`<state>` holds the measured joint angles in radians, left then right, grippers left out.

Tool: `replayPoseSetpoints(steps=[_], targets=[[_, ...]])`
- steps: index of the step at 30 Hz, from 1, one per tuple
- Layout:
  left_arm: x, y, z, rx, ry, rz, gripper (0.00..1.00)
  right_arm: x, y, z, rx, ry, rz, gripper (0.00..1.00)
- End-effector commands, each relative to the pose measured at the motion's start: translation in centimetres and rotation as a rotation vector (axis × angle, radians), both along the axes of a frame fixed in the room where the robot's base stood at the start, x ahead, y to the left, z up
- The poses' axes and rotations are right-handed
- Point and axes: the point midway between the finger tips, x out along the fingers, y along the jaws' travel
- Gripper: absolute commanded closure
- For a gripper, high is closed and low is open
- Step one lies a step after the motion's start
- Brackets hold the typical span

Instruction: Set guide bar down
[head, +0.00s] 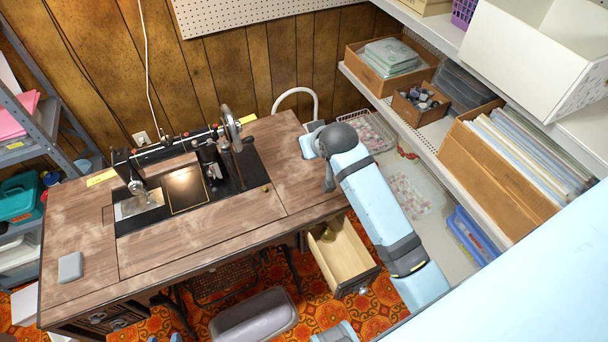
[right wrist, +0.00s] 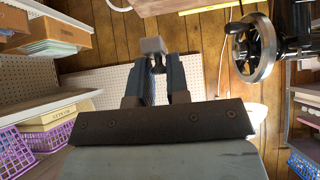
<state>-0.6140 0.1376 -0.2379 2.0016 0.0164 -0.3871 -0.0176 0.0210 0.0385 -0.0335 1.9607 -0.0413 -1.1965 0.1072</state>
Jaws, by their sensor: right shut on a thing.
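My right gripper (right wrist: 158,66) is shut on a small light-grey block at its fingertips, which appears to be the guide bar (right wrist: 152,45). In the right wrist view the dark fingers cover part of it. In the head view my right arm reaches over the right end of the wooden sewing table (head: 90,225). There the held piece cannot be made out. The black sewing machine (head: 170,150) is set in the table, left of my arm. Its handwheel (right wrist: 252,48) shows at the right in the wrist view. My left gripper is not in view.
A grey block (head: 70,267) lies at the table's front left. An open drawer (head: 343,258) juts out below its right end. Shelves with boxes (head: 500,170) line the right side. A white curved tube (head: 297,91) stands behind the table. The table's front strip looks clear.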

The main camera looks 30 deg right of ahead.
Motion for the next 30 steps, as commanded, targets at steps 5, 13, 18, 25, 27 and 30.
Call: replayPoseSetpoints(steps=[5,13,18,25,27,30], targets=[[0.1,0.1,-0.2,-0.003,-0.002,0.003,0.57,-0.1,0.0,-5.2,0.000,0.006,0.001,1.00],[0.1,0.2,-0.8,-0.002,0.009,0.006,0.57,-0.1,0.0,-11.1,-0.001,0.003,0.001,1.00],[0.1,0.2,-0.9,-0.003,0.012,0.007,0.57,-0.1,0.0,-12.3,0.000,0.002,0.000,1.00],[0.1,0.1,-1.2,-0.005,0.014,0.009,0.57,-0.1,0.0,-15.2,0.000,0.003,0.000,1.00],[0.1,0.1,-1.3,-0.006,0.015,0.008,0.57,-0.1,0.0,-16.1,0.000,0.002,0.000,1.00],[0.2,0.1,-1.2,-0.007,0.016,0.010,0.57,-0.1,0.0,-16.5,0.000,0.001,0.000,1.00]])
